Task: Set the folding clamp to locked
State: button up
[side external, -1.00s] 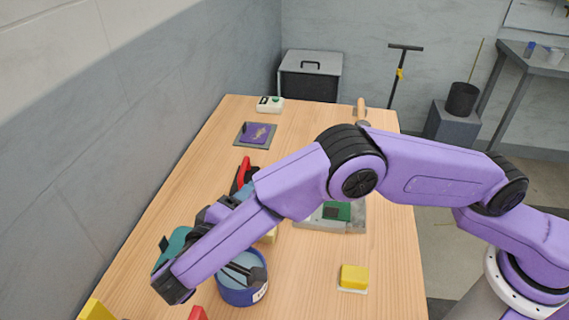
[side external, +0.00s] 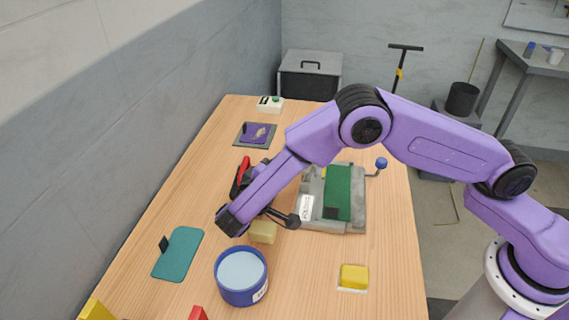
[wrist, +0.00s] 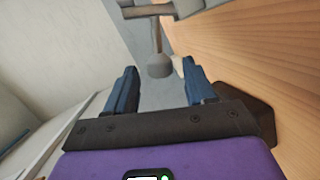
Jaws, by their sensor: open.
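The folding clamp shows a red handle (side external: 243,172) standing up behind my arm in the side view. A dark bar with a rounded tip (side external: 291,220), apparently the clamp's, sticks out right of my arm above a yellowish block (side external: 263,232). My arm hides the middle of the clamp. In the wrist view my gripper (wrist: 158,78) has its two blue fingers wide apart. A grey pad on a stem (wrist: 160,66) hangs from a crossbar and shows between and beyond them. I see no contact with it. The fingers are hidden in the side view.
A grey press fixture (side external: 345,205) with a green plate and blue-knobbed lever stands right of the clamp. A blue tub (side external: 241,290), a teal pad (side external: 180,255) and a yellow block (side external: 354,276) lie nearer. A purple pad (side external: 256,133) lies farther back.

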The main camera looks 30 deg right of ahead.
jog(key=shift+x, duration=1.25)
grip_shut()
